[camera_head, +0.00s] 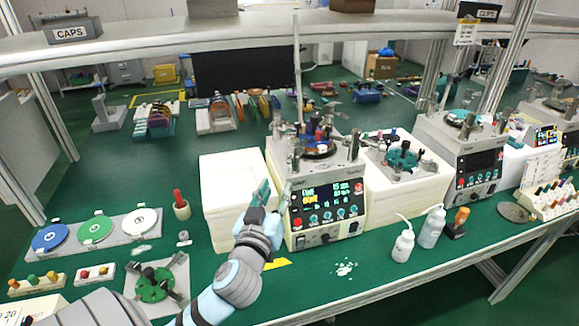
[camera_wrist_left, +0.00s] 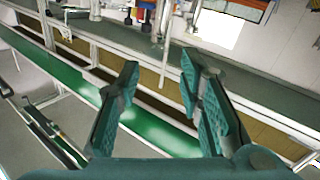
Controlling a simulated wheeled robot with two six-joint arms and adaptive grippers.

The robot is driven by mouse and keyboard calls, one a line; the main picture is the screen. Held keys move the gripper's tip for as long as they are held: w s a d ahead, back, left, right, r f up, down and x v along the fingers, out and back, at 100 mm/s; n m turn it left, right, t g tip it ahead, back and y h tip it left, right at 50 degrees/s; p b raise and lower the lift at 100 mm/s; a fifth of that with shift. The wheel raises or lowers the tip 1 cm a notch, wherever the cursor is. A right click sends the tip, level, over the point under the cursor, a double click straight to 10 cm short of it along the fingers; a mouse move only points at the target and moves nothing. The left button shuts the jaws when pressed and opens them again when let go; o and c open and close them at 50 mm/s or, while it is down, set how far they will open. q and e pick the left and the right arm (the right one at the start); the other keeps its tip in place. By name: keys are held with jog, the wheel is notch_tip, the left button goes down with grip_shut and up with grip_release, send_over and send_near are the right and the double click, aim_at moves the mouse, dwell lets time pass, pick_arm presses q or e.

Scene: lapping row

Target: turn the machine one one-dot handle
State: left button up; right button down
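A lapping machine (camera_head: 325,205) with a lit display panel and a row of blue knobs (camera_head: 327,217) stands at the centre of the green bench. Small coloured uprights stand around the plate (camera_head: 318,148) on top of it. I cannot make out dots on any handle, nor a number on the machine. My left gripper (camera_head: 274,191) is in front of the machine's left edge, near the panel; I cannot tell whether it touches. Its fingers are apart and empty in the left wrist view (camera_wrist_left: 160,76). My right gripper is not in view.
White blocks (camera_head: 228,175) stand left of the machine. Another fixture (camera_head: 403,155) and a second machine (camera_head: 470,160) stand to the right. Squeeze bottles (camera_head: 403,245) stand near the front edge. Coloured discs (camera_head: 95,230) lie at the left. An overhead shelf (camera_head: 220,37) crosses the back.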

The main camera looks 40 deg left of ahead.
aim_at(288, 163)
pick_arm(q)
jog(key=p+x, duration=0.1)
jog(key=x, duration=1.3)
jog(key=shift+f, duration=0.1)
jog(key=shift+d, duration=0.1)
jog(key=shift+s, duration=0.1)
grip_shut()
